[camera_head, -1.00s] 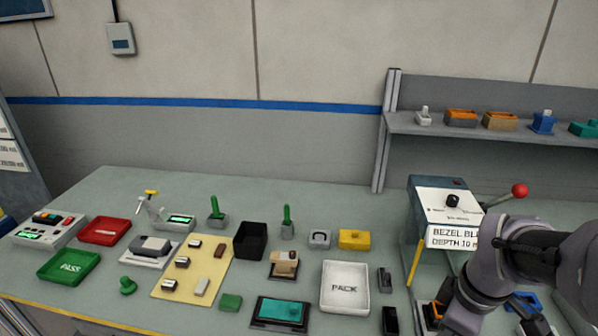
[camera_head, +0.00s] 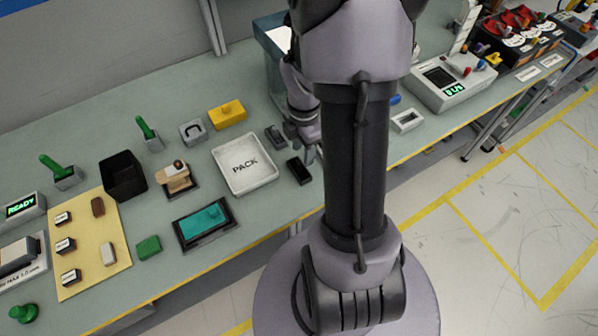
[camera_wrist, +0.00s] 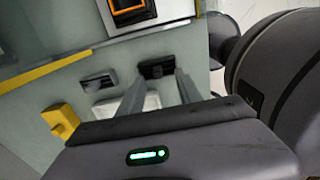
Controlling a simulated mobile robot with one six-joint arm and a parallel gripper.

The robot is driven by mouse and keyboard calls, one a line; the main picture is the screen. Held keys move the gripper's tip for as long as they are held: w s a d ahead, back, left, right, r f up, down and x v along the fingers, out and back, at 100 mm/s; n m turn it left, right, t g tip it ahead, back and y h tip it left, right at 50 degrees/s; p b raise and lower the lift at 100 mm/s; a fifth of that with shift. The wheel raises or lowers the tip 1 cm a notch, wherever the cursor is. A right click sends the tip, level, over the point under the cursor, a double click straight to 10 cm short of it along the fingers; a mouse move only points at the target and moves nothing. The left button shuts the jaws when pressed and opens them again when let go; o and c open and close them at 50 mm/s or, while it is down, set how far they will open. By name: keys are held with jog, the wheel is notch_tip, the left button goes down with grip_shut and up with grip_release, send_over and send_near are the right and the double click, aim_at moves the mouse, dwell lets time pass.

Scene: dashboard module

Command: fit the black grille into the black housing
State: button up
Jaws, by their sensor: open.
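A black oblong piece (camera_head: 299,170) lies right of the PACK tray near the table's front edge. In the wrist view it (camera_wrist: 157,67) shows just beyond and between my fingertips. A smaller dark grey piece with a raised middle (camera_head: 276,136) lies behind it; in the wrist view it (camera_wrist: 98,82) is left of my fingers. I cannot tell for sure which of these is the grille and which the housing. My gripper (camera_wrist: 160,76) is open and empty, pointing at the black piece, with no clear contact. In the head view my arm mostly hides the gripper.
The white PACK tray (camera_head: 245,163) and a yellow block (camera_head: 227,114) stand to the left. An orange-framed part (camera_wrist: 130,7) is at the wrist view's top. The table's front edge is close.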

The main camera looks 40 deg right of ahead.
aim_at(299, 162)
jog(key=f, duration=0.1)
jog(key=f+b, duration=0.1)
jog(key=f, duration=0.1)
jog(key=f+b, duration=0.1)
jog(key=f, duration=0.1)
jog(key=shift+w+a+f, duration=0.15)
jog(key=shift+w+a, duration=0.15)
jog(key=shift+w, duration=0.1)
jog(key=shift+c, duration=0.2)
grip_shut()
dwell(0.7)
